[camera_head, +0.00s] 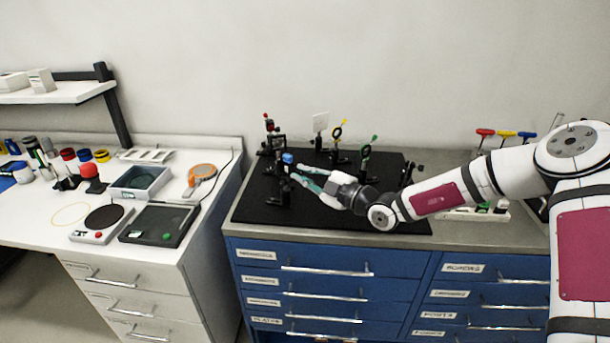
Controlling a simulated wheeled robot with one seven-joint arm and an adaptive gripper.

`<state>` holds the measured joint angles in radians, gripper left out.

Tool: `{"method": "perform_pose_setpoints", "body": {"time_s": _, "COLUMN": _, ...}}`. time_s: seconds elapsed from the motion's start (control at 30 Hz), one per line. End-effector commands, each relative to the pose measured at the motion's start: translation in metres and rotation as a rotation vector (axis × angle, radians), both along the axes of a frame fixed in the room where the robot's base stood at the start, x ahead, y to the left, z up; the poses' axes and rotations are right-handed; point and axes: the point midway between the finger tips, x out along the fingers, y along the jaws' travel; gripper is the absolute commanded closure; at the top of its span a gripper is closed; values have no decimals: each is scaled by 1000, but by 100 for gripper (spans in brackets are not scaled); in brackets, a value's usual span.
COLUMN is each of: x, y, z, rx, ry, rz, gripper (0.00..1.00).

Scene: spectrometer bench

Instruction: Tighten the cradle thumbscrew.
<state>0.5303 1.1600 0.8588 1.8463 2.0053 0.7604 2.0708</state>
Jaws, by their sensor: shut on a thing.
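My gripper (296,174) reaches in from the right, low over the black breadboard (330,213). Its pale green fingers are closed at a dark post-mounted holder with a blue top (288,158), at the left-middle of the board. The fingertips are at the holder's right side, just below the blue part. The cradle thumbscrew is too small to make out and is hidden between the fingertips.
A dark mount (410,172) stands at right. The board's front strip is clear.

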Motion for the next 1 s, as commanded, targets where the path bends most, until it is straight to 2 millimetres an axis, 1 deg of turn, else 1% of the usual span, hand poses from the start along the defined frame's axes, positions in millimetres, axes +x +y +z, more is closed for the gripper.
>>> {"method": "perform_pose_setpoints", "body": {"time_s": 0.03, "x": 0, "y": -2, "z": -4, "rx": 9, "ry": 26, "rz": -1, "gripper": 100}}
{"method": "perform_pose_setpoints", "body": {"time_s": 0.3, "x": -1, "y": -1, "z": -4, "rx": 55, "ry": 91, "rz": -1, "gripper": 100}}
{"method": "perform_pose_setpoints", "body": {"time_s": 0.8, "x": -1, "y": -1, "z": -5, "rx": 63, "ry": 104, "rz": 1, "gripper": 100}}
{"method": "perform_pose_setpoints", "body": {"time_s": 0.83, "x": -1, "y": -1, "z": -5, "rx": 63, "ry": 104, "rz": 1, "gripper": 81}}
{"method": "perform_pose_setpoints", "body": {"time_s": 0.9, "x": -1, "y": -1, "z": -4, "rx": 63, "ry": 104, "rz": 0, "gripper": 66}}
{"method": "perform_pose_setpoints", "body": {"time_s": 1.0, "x": -1, "y": 0, "z": -3, "rx": 65, "ry": 101, "rz": 0, "gripper": 66}}
